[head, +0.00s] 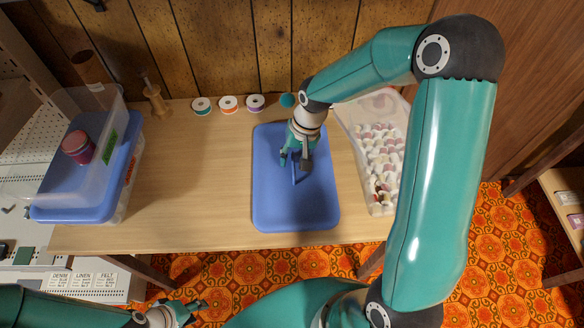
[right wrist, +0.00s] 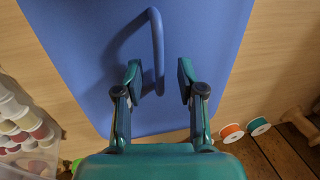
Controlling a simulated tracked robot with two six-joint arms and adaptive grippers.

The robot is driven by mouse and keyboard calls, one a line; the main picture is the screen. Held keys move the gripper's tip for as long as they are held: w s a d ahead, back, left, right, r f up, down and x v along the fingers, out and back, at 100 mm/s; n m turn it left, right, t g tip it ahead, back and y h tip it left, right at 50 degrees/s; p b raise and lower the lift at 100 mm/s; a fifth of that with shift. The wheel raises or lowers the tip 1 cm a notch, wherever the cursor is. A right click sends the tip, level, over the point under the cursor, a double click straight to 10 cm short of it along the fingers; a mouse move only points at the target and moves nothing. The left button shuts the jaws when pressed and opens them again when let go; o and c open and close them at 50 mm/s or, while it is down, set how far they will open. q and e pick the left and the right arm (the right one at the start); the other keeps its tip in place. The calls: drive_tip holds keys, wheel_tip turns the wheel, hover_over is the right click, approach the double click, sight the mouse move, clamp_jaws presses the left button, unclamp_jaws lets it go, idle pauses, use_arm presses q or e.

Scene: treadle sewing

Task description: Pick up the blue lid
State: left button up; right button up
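The blue lid (head: 275,205) lies flat on the wooden table and has a raised looped handle (head: 294,173). The handle also shows in the right wrist view (right wrist: 157,45). My right gripper (head: 295,166) is over the lid, pointing down at the handle.
A clear bin of spools (head: 375,150) stands right of the lid. Several ribbon spools (head: 228,104) line the back. The table (head: 195,180) is clear between.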

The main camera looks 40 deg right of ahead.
clamp_jaws()
idle(0.6)
